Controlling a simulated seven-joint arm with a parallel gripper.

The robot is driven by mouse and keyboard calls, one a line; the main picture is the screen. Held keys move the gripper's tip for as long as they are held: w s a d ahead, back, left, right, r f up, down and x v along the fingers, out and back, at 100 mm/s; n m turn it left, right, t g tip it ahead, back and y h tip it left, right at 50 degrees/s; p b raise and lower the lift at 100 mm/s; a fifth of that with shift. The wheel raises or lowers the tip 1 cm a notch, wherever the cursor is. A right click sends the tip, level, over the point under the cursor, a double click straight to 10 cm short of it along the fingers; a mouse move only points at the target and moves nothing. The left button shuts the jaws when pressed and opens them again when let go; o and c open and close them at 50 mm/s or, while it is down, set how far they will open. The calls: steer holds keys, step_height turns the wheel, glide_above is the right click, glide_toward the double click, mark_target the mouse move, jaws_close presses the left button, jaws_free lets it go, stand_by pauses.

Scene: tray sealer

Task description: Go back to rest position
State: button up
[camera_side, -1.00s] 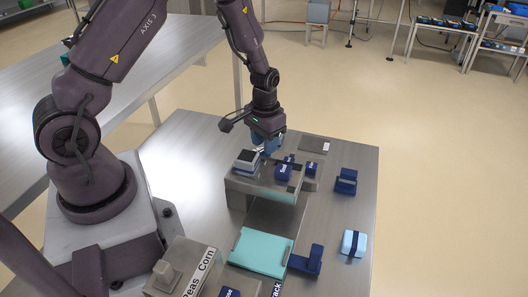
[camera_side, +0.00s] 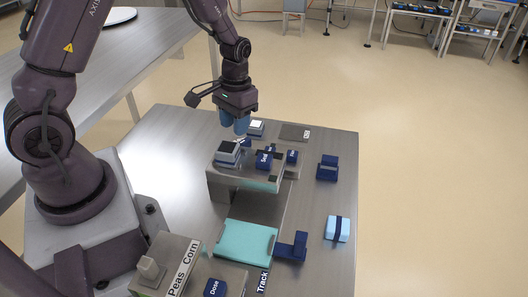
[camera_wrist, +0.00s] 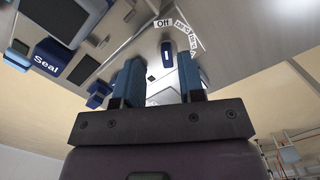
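My gripper (camera_side: 241,126) hangs above the back of the metal sealer (camera_side: 228,187), with its blue fingertips pointing down. In the wrist view, the two blue fingers of my gripper (camera_wrist: 160,82) stand apart with nothing held between them. The sealer's dark blue Seal button (camera_side: 264,162) also shows in the wrist view (camera_wrist: 50,58). A blue dial (camera_wrist: 167,55) with an Off label (camera_wrist: 164,22) lies ahead of the fingers. A small white-topped block (camera_side: 256,128) shows beside the fingertips.
A teal slab (camera_side: 247,243) lies on the track beside a dark blue handle (camera_side: 292,247). A light blue banded pack (camera_side: 338,229) and dark blue block (camera_side: 327,168) stand to the right. The Peas Corn dispenser (camera_side: 180,265) is in front. Space above the table is open.

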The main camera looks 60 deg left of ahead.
steer(key=s+d+r+m+t, duration=0.1)
steer(key=s+d+r+t, duration=0.1)
steer(key=r, duration=0.6)
steer(key=s+d+r+m+t, duration=0.1)
steer(key=s+d+r+t, duration=0.1)
steer(key=s+d+r, duration=0.2)
steer(key=s+d+r+m+t, duration=0.1)
steer(key=s+d+r+t, duration=0.1)
steer(key=s+r, duration=0.5)
step_height(320, 180, up, 5)
steer(key=shift+s+d+f+t, duration=0.1)
steer(key=shift+s+d+t, duration=0.3)
steer(key=shift+d, duration=0.15)
